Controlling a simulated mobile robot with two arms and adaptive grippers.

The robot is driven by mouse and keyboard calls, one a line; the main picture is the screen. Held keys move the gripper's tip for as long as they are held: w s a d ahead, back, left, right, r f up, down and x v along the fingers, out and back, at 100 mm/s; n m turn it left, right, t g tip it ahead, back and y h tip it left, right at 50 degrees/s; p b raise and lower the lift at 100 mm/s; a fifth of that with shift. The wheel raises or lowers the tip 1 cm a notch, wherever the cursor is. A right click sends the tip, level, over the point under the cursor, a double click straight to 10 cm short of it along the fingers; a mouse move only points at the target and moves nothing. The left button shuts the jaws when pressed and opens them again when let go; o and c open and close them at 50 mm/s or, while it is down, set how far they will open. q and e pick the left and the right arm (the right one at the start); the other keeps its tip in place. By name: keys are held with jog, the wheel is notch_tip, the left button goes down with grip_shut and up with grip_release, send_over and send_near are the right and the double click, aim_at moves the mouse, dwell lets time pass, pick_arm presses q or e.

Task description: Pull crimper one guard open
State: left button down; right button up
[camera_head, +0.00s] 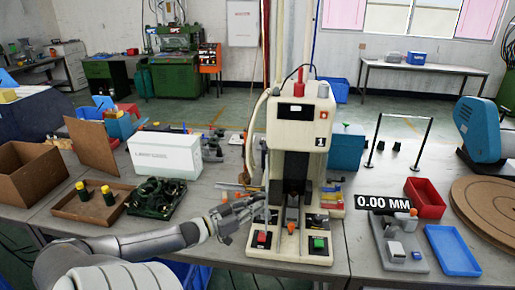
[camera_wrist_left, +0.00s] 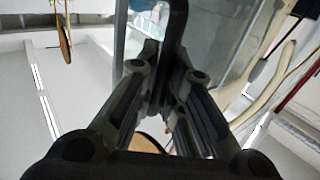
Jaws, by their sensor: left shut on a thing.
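Crimper one (camera_head: 298,125), a cream press marked "1", stands on the grey table in the middle of the head view. My left gripper (camera_head: 243,211) reaches in from the left and is at the lower left front of the press. In the left wrist view its fingers (camera_wrist_left: 158,100) are shut on a dark upright bar (camera_wrist_left: 173,30), which looks like the guard's handle. A clear, grey-edged panel (camera_wrist_left: 215,35) beside the bar seems to be the guard. I cannot make out the guard's outline or how far open it is in the head view. My right gripper does not show.
A red button (camera_head: 262,238) and a green button (camera_head: 319,243) are on the press base. A white box (camera_head: 165,155) and a tray of green parts (camera_head: 157,195) stand left. A gauge (camera_head: 398,245), red bin (camera_head: 425,198) and blue tray (camera_head: 453,250) stand right.

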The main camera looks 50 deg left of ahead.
pick_arm(q)
jog(key=shift+s+f, duration=0.1)
jog(key=shift+f, duration=0.05)
jog(key=c, duration=1.5)
grip_release()
jog(key=s, duration=0.8)
jog(key=s+a, duration=0.1)
jog(key=s, duration=0.3)
jog(key=shift+a, duration=0.1)
